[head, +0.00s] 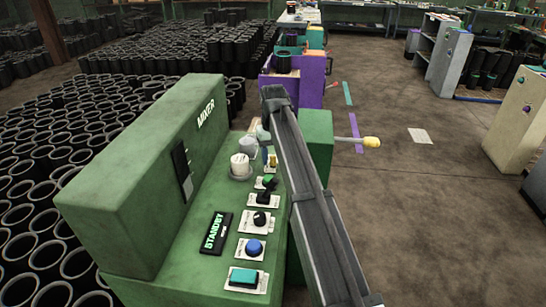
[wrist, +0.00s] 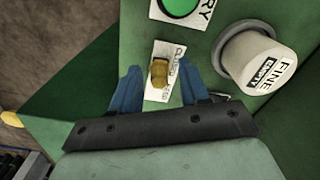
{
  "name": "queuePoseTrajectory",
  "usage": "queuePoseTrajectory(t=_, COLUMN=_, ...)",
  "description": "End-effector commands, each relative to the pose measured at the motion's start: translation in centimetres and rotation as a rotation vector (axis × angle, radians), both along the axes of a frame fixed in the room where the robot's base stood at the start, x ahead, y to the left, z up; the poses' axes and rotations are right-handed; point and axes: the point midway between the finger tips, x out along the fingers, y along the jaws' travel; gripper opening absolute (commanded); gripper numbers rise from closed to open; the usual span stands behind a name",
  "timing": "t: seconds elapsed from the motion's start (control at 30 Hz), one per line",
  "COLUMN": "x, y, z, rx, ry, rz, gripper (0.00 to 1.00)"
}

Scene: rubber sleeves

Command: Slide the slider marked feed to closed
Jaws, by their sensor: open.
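A small yellow-orange slider knob (wrist: 159,72) sits on a white label plate (wrist: 161,94) on the green panel in the wrist view. The plate's lettering is partly covered and too blurred to read surely. In the head view a small yellow knob (head: 272,160) shows beside my arm. My gripper (wrist: 158,82) has two blue fingers, open, one on each side of the knob. Gaps show between the knob and both fingers, so nothing is held. How high the fingertips are above the panel is hard to tell. In the head view my arm mostly hides the gripper.
A pale cup marked FINE EMPTY (wrist: 247,58) stands close right of the fingers. A green button (wrist: 180,5) is above the knob. A yellow-tipped lever (head: 372,142) sticks out right.

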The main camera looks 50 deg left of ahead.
Motion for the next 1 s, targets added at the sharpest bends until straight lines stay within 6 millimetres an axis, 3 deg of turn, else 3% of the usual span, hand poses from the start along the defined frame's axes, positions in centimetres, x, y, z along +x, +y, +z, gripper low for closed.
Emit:
queuePoseTrajectory(t=0.17, x=0.1, y=0.1, z=2.1, rx=0.001, ry=0.000, rz=0.000, gripper=0.45)
queuePoseTrajectory(t=0.6, x=0.1, y=0.1, z=10.4, rx=0.001, ry=0.000, rz=0.000, gripper=0.45)
queuePoseTrajectory(t=0.8, x=0.0, y=0.1, z=12.7, rx=0.000, ry=0.000, rz=0.000, gripper=0.45)
queuePoseTrajectory(t=1.0, x=0.0, y=0.0, z=13.5, rx=-0.001, ry=0.000, rz=0.000, gripper=0.45)
